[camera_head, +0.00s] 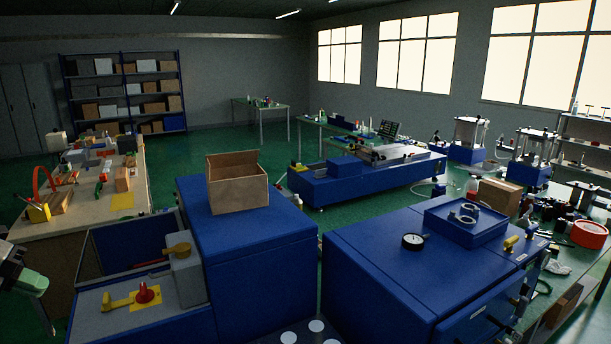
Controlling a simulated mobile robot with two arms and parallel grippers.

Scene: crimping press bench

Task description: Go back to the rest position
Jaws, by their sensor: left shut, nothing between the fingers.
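My left gripper (30,283) shows at the left edge of the head view, with grey links and pale green parts. It is shut and holds nothing. It hangs left of the blue press bench and is clear of the red knob (145,293) and yellow lever on the bench's grey top. The arm behind it is cut off by the picture edge. My right gripper is not in view.
A blue cabinet (260,265) bears an open cardboard box (237,186). Right of it, a blue machine (375,265) bears a round gauge (413,241) and a blue tray (480,236). A cluttered workbench (75,220) stands behind my left gripper. Green floor shows between benches.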

